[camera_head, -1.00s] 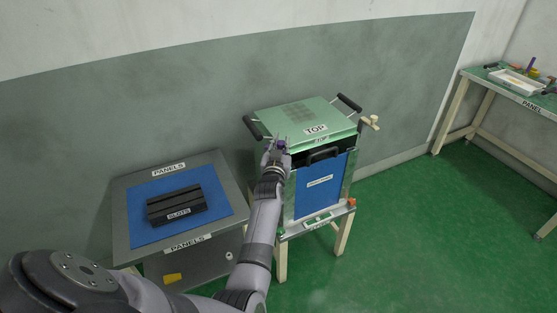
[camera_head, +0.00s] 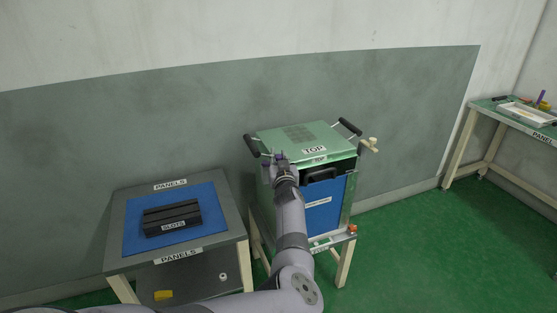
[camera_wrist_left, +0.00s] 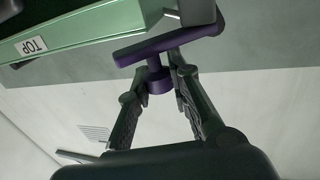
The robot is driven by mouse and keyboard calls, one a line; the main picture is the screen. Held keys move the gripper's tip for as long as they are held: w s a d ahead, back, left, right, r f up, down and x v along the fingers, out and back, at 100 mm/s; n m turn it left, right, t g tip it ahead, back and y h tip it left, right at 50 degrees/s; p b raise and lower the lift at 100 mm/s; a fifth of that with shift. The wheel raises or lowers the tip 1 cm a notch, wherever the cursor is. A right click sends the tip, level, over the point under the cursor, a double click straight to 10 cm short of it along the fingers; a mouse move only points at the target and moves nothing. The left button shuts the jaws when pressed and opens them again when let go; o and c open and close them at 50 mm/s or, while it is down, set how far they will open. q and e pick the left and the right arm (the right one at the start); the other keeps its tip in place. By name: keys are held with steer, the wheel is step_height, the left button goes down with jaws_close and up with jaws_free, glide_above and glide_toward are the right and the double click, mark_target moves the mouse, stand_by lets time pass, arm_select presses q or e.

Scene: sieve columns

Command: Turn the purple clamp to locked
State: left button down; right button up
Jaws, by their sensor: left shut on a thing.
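The purple clamp (camera_wrist_left: 157,77) shows in the left wrist view as a long bar with a round stem below it, beside the green top cover (camera_wrist_left: 85,32). My left gripper (camera_wrist_left: 157,82) is shut on the stem, one finger on each side. In the head view my left gripper (camera_head: 279,160) is at the front left corner of the green cover (camera_head: 300,138) marked TOP. It hides most of the purple clamp there, and I cannot read the clamp's lock position. My right gripper is not in view.
A panels table (camera_head: 118,254) with a black slotted block (camera_head: 171,217) stands to the left. Another table (camera_head: 520,122) stands at the far right. Green floor is clear between.

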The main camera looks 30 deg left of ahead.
arm_select(q)
steer(key=shift+r, duration=0.15)
steer(key=c, duration=1.4)
jaws_free()
steer(key=shift+w, duration=0.1)
steer(key=shift+c, duration=0.2)
